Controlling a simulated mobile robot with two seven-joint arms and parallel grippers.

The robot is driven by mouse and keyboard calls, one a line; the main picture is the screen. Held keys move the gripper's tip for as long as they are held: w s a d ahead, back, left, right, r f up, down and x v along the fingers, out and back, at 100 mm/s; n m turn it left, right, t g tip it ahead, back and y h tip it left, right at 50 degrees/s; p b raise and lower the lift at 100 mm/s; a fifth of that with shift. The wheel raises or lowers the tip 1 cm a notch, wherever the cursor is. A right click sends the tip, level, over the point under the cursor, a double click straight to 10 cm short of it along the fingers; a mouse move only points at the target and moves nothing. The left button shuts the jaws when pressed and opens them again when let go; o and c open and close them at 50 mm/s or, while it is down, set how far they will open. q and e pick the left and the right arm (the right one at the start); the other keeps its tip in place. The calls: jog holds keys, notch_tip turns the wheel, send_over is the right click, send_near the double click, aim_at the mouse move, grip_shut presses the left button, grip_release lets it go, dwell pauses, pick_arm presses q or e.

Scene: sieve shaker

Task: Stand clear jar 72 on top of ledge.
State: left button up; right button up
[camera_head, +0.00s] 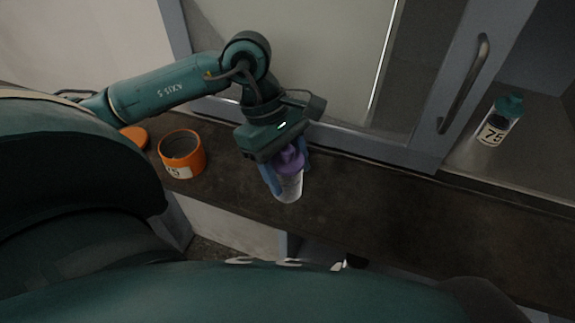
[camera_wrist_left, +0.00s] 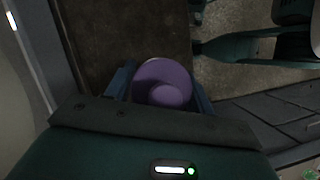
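A clear jar with a purple lid (camera_head: 290,186) is between the fingers of my left gripper (camera_head: 286,172), which looks shut on it. Its number is not readable here. The jar is upright with a slight tilt, and it overlaps the front edge of the dark ledge (camera_head: 360,205) in the head view. I cannot tell whether its base touches the ledge. In the left wrist view the purple lid (camera_wrist_left: 162,82) sits between the two fingers of the left gripper (camera_wrist_left: 160,88). My right gripper cannot be made out.
An open orange jar (camera_head: 182,152) stands on the ledge to the left, with an orange lid (camera_head: 133,138) beside it. The ledge right of my gripper is clear.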

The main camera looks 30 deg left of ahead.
pick_arm(q)
jog(key=o, duration=0.4)
jog(key=shift+c, duration=0.2)
jog(key=shift+r, duration=0.2)
jog(key=v, duration=1.2)
jog(key=shift+s, duration=0.1)
